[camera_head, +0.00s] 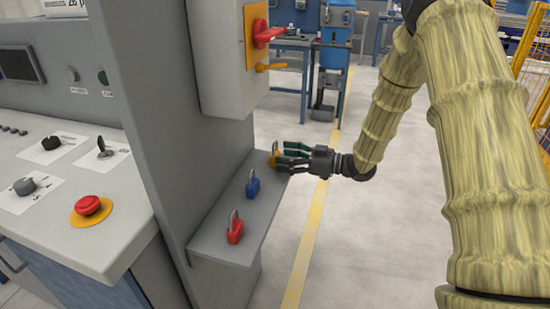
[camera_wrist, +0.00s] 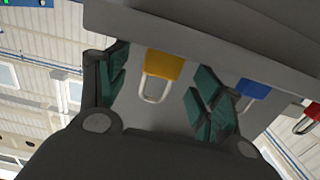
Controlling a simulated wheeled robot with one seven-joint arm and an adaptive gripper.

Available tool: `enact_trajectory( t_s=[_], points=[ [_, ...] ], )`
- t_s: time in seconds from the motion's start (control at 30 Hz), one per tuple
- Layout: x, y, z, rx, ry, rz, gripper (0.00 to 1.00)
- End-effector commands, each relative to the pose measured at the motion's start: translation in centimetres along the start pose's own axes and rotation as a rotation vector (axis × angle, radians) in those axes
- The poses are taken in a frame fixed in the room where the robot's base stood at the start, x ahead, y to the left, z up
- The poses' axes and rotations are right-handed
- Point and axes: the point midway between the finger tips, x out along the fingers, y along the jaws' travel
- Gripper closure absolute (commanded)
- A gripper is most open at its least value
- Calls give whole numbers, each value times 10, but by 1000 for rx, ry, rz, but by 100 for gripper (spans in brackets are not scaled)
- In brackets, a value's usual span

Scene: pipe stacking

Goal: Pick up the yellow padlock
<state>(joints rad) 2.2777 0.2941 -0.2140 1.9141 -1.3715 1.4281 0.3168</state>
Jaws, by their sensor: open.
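The yellow padlock (camera_head: 274,161) stands at the far end of a grey ledge in the head view, partly hidden behind my fingers. My gripper (camera_head: 284,155) reaches in from the right, its fingers at the padlock. In the wrist view the yellow padlock (camera_wrist: 163,66), with its silver shackle, shows between the two green-padded fingers of my gripper (camera_wrist: 158,95). The fingers are apart, with a gap on both sides of the padlock. I cannot tell from the head view whether either finger touches it.
A blue padlock (camera_head: 252,186) and a red padlock (camera_head: 235,230) stand nearer on the same ledge (camera_head: 217,241). The grey cabinet wall rises on the ledge's left, with a switch box (camera_head: 228,60) above. Open floor lies right of the ledge.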

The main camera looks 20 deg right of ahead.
Motion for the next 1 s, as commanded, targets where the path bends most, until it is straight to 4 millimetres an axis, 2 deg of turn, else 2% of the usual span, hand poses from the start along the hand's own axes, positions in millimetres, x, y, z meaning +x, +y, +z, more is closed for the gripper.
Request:
enact_trajectory(
  t_s=[0.23, 0.5, 0.57, 0.8, 1.0],
  points=[
    [33, -1, -1, -1, -1, -1, 34],
    [38, -1, -1, -1, 0, -1, 34],
    [38, -1, -1, -1, 0, -1, 41],
    [38, -1, -1, -1, 0, -1, 85],
    [38, -1, -1, -1, 0, -1, 86]
  ],
)
